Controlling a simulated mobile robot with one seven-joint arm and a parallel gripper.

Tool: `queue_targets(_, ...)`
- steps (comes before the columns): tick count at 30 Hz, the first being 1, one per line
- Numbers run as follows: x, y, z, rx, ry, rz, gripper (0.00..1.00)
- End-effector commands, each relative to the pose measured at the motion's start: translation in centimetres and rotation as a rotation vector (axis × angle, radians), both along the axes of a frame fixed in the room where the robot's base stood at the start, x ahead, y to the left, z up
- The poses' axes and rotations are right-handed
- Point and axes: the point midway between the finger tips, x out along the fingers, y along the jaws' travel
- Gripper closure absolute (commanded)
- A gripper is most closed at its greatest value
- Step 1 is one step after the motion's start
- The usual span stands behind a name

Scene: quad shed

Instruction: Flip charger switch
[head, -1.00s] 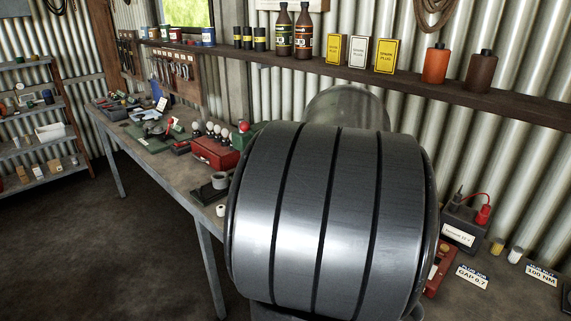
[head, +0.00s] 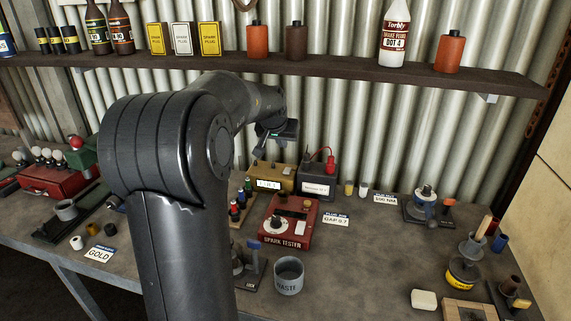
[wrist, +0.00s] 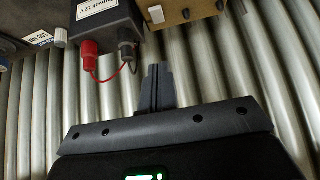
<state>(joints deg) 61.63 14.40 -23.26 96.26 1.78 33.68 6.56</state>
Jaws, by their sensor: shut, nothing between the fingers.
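The charger appears to be the yellow-brown box (head: 273,177) with a lit display, at the back of the bench against the corrugated wall. Its edge also shows upside down at the top of the wrist view (wrist: 178,14), with small fittings on it; I cannot tell which is the switch. My gripper (wrist: 157,72) is shut and empty, its fingertips apart from the charger and beside the battery in that view. In the head view my arm reaches over the bench and ends above the charger; the fingertips are not clear there.
A dark battery (head: 318,178) with red and black clamps and a cable stands right beside the charger. A red spark tester (head: 287,224) and a grey waste cup (head: 289,276) are in front. A shelf (head: 350,72) with bottles runs above.

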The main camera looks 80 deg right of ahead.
Motion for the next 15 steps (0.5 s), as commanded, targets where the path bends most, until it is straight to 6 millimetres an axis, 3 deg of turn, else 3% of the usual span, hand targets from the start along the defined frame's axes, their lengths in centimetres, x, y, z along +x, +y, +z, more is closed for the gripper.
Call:
queue_targets(5,0.0,-0.9,-1.2,0.003,0.0,-0.001,1.0)
queue_targets(15,-0.1,-4.9,-6.6,0.003,0.001,-0.002,1.0)
